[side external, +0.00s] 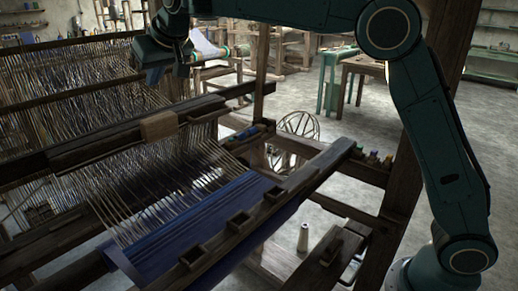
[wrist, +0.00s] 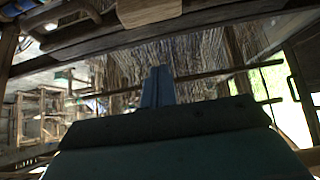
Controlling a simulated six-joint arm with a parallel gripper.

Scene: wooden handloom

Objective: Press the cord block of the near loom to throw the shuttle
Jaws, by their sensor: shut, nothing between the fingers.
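The cord block is a tan wooden block (side external: 158,125) on the dark beam across the near loom (side external: 85,150). It also shows at the top edge of the wrist view (wrist: 148,10), partly cut off. My gripper (side external: 153,82) is above and behind the block in the side view, apart from it, over the warp threads. In the wrist view its fingers (wrist: 158,84) are together with nothing between them. The tips are small and dark in the side view.
Blue cloth (side external: 205,225) lies at the loom's front, behind a front beam with small wooden brackets (side external: 240,221). Thread spools (side external: 372,158) sit on a right-hand ledge. A dark upright post (side external: 260,70) stands right of my gripper. Open floor (side external: 345,110) lies beyond the loom.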

